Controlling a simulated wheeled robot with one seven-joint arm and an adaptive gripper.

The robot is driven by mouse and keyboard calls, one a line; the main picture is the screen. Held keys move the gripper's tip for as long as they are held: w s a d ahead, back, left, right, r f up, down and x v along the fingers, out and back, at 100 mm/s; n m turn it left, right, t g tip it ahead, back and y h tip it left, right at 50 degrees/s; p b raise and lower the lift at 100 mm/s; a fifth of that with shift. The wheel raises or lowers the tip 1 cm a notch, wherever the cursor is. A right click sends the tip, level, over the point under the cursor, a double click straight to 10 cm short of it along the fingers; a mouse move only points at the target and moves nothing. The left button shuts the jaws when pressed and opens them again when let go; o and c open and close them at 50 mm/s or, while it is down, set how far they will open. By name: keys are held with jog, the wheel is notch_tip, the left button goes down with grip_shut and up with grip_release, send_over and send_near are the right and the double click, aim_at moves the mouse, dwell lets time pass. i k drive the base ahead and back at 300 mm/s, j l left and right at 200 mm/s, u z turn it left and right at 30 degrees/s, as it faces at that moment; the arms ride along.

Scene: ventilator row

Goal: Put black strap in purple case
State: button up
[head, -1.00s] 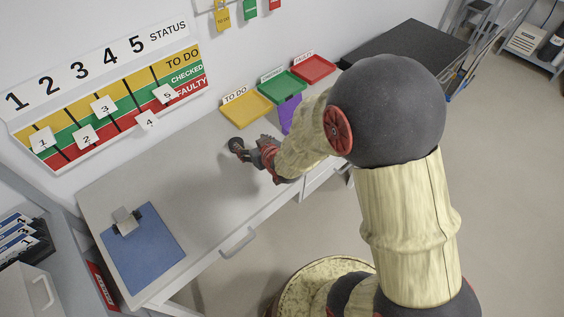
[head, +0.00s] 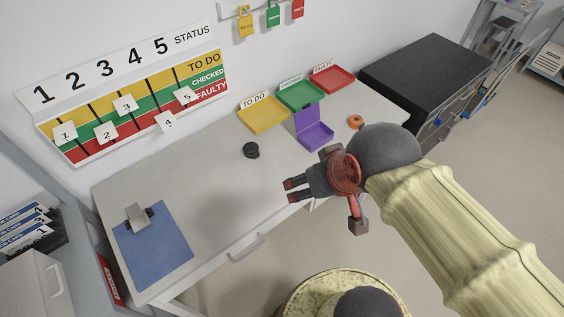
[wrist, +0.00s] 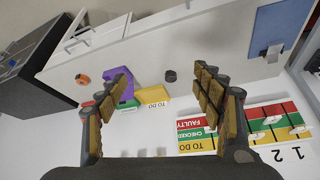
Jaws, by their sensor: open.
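The black strap (head: 251,150) is a small dark coil lying on the pale desktop, left of the purple case. It also shows in the wrist view (wrist: 171,76), between my fingers but well beyond them. The purple case (head: 316,137) stands open on the desk with its lid raised against the tray side. The wrist view shows the case (wrist: 122,88) partly hidden behind my left finger. My gripper (head: 290,190) is open and empty, above the desk's front edge, to the right of and nearer than the strap.
Yellow (head: 263,116), green (head: 300,96) and red (head: 332,79) trays line the wall behind the case. An orange ring-shaped item (head: 355,121) lies right of the case. A blue clipboard (head: 153,248) lies at the desk's left end. The desktop between is clear.

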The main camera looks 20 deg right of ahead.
aim_at(315, 139)
jog(key=i+l, duration=1)
jog(key=l, duration=0.2)
jog(key=i+l+u, duration=0.15)
jog(key=u, duration=1.6)
